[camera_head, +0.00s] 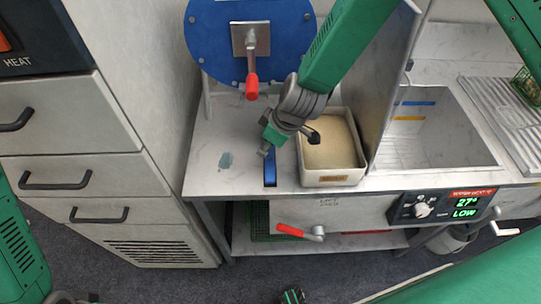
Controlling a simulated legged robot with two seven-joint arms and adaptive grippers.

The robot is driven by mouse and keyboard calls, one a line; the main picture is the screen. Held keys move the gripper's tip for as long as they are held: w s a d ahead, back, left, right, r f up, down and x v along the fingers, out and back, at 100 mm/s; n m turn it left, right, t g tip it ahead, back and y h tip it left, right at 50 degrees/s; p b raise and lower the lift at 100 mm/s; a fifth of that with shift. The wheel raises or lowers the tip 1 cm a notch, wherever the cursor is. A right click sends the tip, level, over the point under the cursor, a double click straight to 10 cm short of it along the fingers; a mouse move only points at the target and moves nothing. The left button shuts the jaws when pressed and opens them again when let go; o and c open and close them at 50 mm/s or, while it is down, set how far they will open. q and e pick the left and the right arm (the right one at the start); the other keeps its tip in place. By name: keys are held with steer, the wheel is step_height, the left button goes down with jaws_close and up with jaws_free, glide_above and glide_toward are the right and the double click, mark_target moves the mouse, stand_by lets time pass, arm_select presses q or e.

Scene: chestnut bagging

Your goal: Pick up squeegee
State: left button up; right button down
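A slim blue piece (270,171), which looks like the squeegee, is at the front of the worktop, just left of the white bin. Its upper end is close to my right gripper, so its full shape is hard to see. My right gripper (290,145) reaches down from above, with its fingers spread apart. One fingertip is near the top of the blue piece, and the other is over the bin's left side. I cannot tell whether the near finger touches the blue piece. Nothing shows between the fingers.
The white bin (330,181) holds a pale, sandy fill. A blue disc (213,40) with a red-handled lever (252,88) stands behind. A sink (432,130) is at the right, beyond an upright panel. Another red handle (290,230) sticks out below the worktop (205,180). Drawers (60,125) are at the left.

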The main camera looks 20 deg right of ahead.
steer(key=shift+a, duration=0.3)
steer(key=shift+d+r, duration=0.1)
steer(key=shift+d, duration=0.25)
steer(key=shift+d+r, duration=0.15)
steer(key=shift+d, duration=0.05)
steer(key=r, duration=0.4)
steer(key=r+b, duration=0.1)
steer(key=r, duration=0.1)
steer(key=shift+s+a+r, duration=0.35)
steer(key=shift+s+a, duration=0.05)
arm_select(q)
steer(key=shift+a+f+b, duration=0.15)
steer(key=shift+f+b, duration=0.65)
steer(key=shift+f, duration=0.3)
steer(key=shift+a+f+b, duration=0.1)
steer(key=shift+f+b, duration=0.65)
steer(key=shift+f, duration=0.3)
arm_select(e)
steer(key=s+a, duration=0.2)
steer(key=s, duration=0.7)
steer(key=s+a, duration=0.3)
steer(key=s, duration=0.6)
steer(key=shift+s+a, duration=0.2)
steer(key=shift+f, duration=0.1)
